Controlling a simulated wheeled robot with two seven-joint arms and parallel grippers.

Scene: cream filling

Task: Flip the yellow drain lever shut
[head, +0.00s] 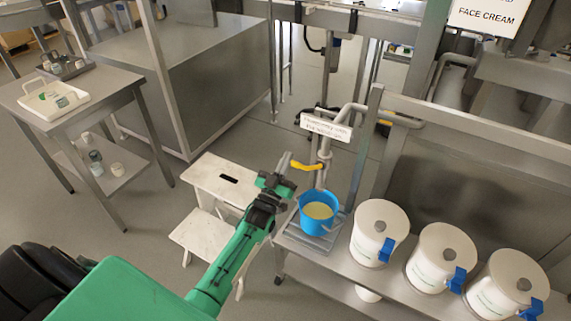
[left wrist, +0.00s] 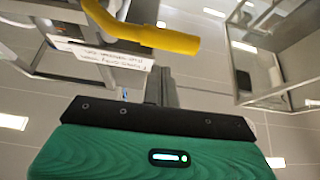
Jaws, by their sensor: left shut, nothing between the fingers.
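The yellow drain lever (head: 306,166) sticks out to the left from the upright drain pipe (head: 324,152), roughly level. In the left wrist view the lever (left wrist: 150,32) crosses the top of the picture. My left gripper (head: 284,162) is shut and empty, with its tips close to the lever's free left end. I cannot tell whether they touch. In the left wrist view the shut fingers (left wrist: 161,86) are below the lever in the picture. A blue jug (head: 302,222) holding pale yellow cream stands under the pipe. My right gripper is not in view.
The jug stands on a metal scale (head: 311,240) on a steel bench. Several white lidded tubs (head: 375,236) stand to its right. A label (head: 327,127) hangs above the lever. A white step stool (head: 213,181) stands on the floor left of the bench.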

